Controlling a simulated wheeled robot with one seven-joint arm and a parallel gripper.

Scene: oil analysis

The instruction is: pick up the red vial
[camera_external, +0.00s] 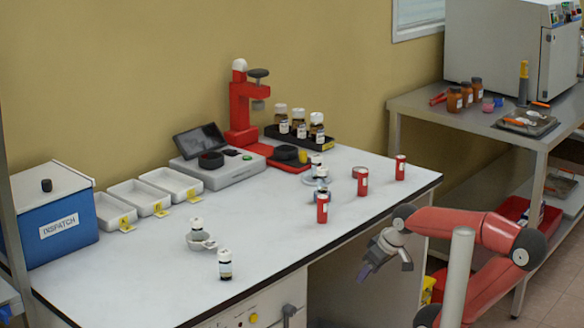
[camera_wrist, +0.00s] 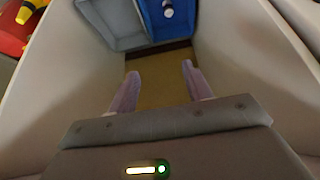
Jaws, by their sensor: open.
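Three red vials stand upright on the white bench in the external view: one near the middle (camera_external: 322,207), one behind it to the right (camera_external: 362,185), and one close to the right end (camera_external: 400,168). Each seems to have a white label. My gripper (camera_external: 368,270) hangs in front of the bench's front edge, below the bench top and apart from all three vials. In the wrist view my gripper (camera_wrist: 160,72) has its two purple fingers spread with nothing between them. No red vial shows clearly in the wrist view.
A steel table (camera_external: 420,103) stands right. The wrist view shows grey (camera_wrist: 118,38) and blue containers (camera_wrist: 185,15) ahead.

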